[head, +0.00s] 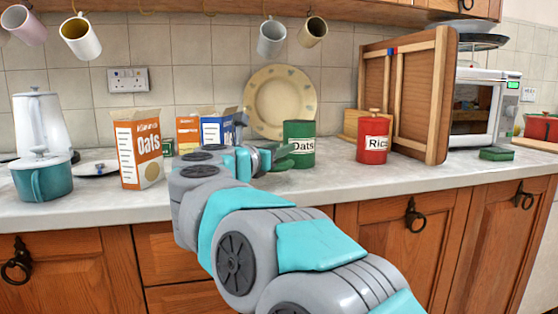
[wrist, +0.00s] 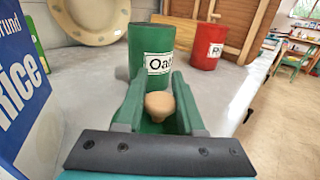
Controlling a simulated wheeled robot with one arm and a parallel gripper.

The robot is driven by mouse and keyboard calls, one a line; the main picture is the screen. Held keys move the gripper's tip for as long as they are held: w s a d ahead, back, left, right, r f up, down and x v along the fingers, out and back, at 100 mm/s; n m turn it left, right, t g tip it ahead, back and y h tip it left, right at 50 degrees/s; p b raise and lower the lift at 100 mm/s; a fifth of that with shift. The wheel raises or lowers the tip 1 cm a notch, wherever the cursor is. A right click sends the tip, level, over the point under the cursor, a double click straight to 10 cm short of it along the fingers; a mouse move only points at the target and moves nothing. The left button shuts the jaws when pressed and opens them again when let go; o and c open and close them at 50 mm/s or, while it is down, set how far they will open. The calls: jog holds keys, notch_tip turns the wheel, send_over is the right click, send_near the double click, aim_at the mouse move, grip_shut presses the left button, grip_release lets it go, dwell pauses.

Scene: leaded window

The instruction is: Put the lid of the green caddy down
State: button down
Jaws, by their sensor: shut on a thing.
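The green caddy (head: 299,130), labelled Oats, stands upright on the counter with no knob on its top; it also shows in the wrist view (wrist: 147,45). My gripper (head: 272,154) is in front and to the left of it in the head view. In the wrist view my gripper (wrist: 160,100) is shut on the tan knob of the green lid (wrist: 158,126). The fingers and the knob hide much of the lid. The lid is close to the counter, apart from the caddy's top; I cannot tell whether it touches the counter.
An orange Oats box (head: 138,150) and a blue box (head: 215,129) stand left of my gripper. A plate (head: 279,78) leans behind. Counter front right is clear.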

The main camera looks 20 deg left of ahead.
aim_at(279, 162)
jog(key=shift+w+a+f, duration=0.1)
jog(key=shift+w+a, duration=0.15)
jog(key=shift+w, duration=0.05)
jog(key=shift+f, duration=1.7)
